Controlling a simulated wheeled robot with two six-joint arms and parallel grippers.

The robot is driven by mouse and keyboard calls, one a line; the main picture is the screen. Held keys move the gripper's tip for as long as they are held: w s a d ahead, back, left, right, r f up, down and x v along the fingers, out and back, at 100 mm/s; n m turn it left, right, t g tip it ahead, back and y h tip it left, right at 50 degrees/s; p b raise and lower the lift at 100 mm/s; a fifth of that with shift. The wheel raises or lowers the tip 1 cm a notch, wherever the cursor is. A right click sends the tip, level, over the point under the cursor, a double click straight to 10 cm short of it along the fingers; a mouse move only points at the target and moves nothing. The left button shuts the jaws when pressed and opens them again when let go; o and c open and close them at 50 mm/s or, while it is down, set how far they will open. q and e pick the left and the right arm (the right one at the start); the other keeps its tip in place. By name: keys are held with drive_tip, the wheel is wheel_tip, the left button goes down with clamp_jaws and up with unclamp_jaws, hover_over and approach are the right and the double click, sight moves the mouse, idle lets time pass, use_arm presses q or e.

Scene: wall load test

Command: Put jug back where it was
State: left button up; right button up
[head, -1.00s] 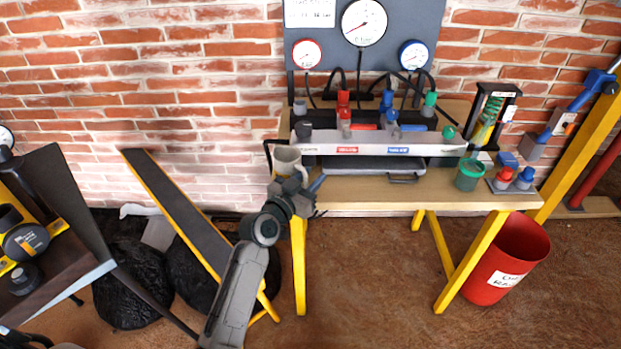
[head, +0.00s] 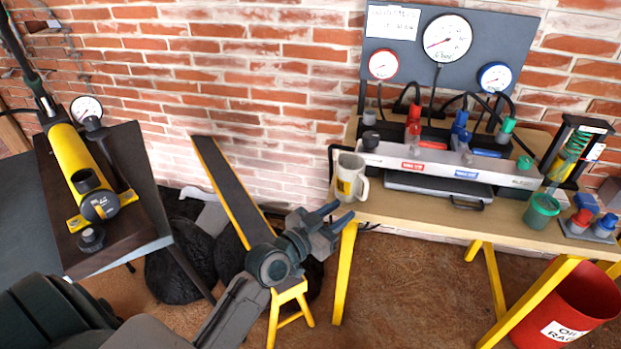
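The jug (head: 348,177) is pale grey-beige with a yellowish patch and a handle on its right side. It stands upright at the left end of the wooden workbench (head: 420,213), left of the grey test unit. My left gripper (head: 337,213) is just below and in front of the jug in the head view. Its two dark fingers are apart with nothing between them, and a small gap shows between them and the jug. My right gripper is not in view.
A grey test unit (head: 440,170) with hoses and gauges fills the bench middle. A green cup (head: 541,211) stands to its right. A narrow sloping board (head: 232,190) stands left of the bench. A dark table (head: 120,235) with a yellow pump (head: 82,165) is at far left.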

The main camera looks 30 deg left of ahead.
use_arm(q)
drive_tip(key=s+f+g+y, duration=0.2)
drive_tip(key=s+f+g, duration=0.2)
drive_tip(key=f, duration=0.8)
drive_tip(key=s+a+f+n+g+y, duration=0.1)
drive_tip(key=s+a+f+g, duration=0.1)
drive_tip(key=s+f, duration=0.5)
drive_tip(key=s+a+f+n+g+y, duration=0.1)
drive_tip(key=s+a+f+g+y, duration=0.1)
drive_tip(key=s+f+g, duration=0.3)
drive_tip(key=s+a+f+n+g+y, duration=0.1)
drive_tip(key=s+a+f+g, duration=0.1)
drive_tip(key=s+f, duration=0.8)
drive_tip(key=shift+s+a+f+g, duration=0.15)
drive_tip(key=shift+s+a+g, duration=0.25)
drive_tip(key=shift+g, duration=0.5)
